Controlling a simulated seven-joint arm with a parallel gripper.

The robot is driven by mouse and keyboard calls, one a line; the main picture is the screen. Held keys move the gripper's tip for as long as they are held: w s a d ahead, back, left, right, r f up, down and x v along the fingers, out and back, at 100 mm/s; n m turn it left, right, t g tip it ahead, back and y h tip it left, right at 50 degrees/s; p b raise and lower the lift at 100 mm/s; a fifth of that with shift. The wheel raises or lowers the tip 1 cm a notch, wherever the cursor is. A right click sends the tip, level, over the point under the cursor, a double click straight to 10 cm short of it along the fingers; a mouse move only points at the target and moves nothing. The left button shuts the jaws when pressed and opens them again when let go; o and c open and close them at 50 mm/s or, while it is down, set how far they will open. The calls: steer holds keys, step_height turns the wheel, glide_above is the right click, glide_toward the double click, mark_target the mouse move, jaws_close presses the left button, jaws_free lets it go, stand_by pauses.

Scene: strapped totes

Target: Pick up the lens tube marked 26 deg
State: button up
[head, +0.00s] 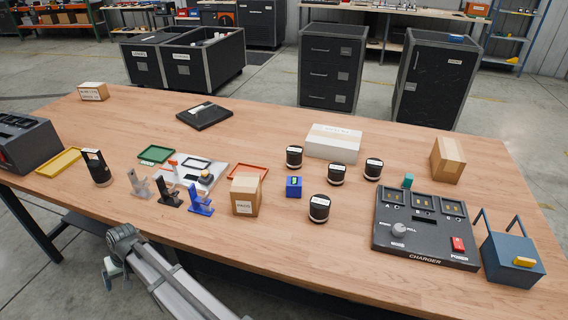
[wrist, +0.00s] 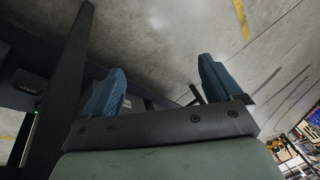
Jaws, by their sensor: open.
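Several short black lens tubes with white labels stand upright on the wooden table, right of its middle, in the head view. One is at the back left (head: 294,157), one in the middle (head: 336,174), one at the right (head: 373,169) and one nearest the front (head: 319,208). Their labels are too small to read, so I cannot tell which is marked 26 deg. My gripper (wrist: 160,82) is open and empty, its two blue fingers apart over grey floor in the wrist view. In the head view my arm is beyond the table's front edge, well away from the tubes.
A blue cube (head: 294,187) and a cardboard box (head: 246,194) stand left of the front tube. A white box (head: 333,143) lies behind the tubes. A charger (head: 424,247) and a blue tote (head: 513,262) are at the right. Small stands (head: 201,200) are left. Bare wood lies in front.

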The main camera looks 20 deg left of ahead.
steer(key=s+a+r+g+y, duration=0.1)
steer(key=s+a+r, duration=0.1)
steer(key=a+r, duration=0.6)
steer(key=s+a+r+y, duration=0.15)
steer(key=a+r, duration=0.25)
steer(key=r, duration=0.8)
steer(key=w+d+r+m+g, duration=0.2)
steer(key=w+d+r+m, duration=0.1)
steer(key=w+r+m, duration=0.5)
steer(key=w+d+m+t+h, duration=0.2)
steer(key=w+d+m, duration=1)
steer(key=w+d, duration=2.2)
steer(key=m+t+h, duration=0.2)
steer(key=m+h, duration=0.2)
steer(key=m, duration=0.5)
glide_toward(374, 162)
step_height(374, 162, down, 8)
steer(key=shift+s+r, duration=0.1)
steer(key=shift+s, duration=0.05)
steer(key=shift+s+d+f, duration=0.1)
steer(key=shift+f, duration=2.6)
